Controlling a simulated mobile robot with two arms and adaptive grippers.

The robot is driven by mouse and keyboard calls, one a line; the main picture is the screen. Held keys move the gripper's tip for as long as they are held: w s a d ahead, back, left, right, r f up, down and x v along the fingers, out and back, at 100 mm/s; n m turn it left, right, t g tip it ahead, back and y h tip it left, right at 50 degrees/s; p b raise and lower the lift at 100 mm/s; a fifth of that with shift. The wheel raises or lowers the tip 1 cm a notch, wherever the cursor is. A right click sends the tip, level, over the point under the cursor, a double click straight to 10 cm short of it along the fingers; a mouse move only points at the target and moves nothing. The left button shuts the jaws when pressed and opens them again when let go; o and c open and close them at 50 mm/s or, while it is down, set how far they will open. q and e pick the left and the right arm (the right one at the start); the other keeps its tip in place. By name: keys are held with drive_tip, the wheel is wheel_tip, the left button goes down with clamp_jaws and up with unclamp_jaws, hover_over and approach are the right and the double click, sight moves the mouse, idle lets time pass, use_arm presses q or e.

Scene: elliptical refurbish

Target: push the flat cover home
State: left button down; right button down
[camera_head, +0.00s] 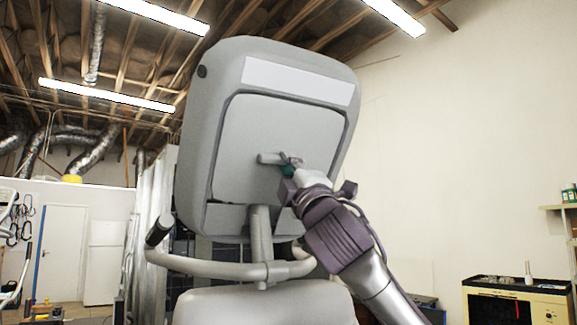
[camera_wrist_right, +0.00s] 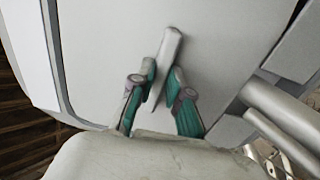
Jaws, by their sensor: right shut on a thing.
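The flat cover (camera_head: 245,130) is a light grey panel set in the back of the grey console housing (camera_head: 195,130). Its lower edge stands near the console's lower ledge; I cannot tell whether it sits flush. A short grey bar handle (camera_head: 268,158) sticks out from its middle. My right gripper (camera_head: 290,165) is shut on this handle. In the right wrist view the green-padded fingers of the right gripper (camera_wrist_right: 160,90) close on both sides of the handle (camera_wrist_right: 170,55), with the cover (camera_wrist_right: 220,40) behind. My left gripper is not in view.
The console stands on a grey post (camera_head: 260,235) with handlebars (camera_head: 205,268) below it. A white door (camera_head: 62,255) is far back at left. Open room lies right of the console.

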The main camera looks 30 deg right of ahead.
drive_tip(key=c, duration=1.1)
unclamp_jaws()
drive_tip(key=shift+o, duration=0.2)
drive_tip(key=shift+f, duration=0.1)
drive_tip(key=v, duration=1.2)
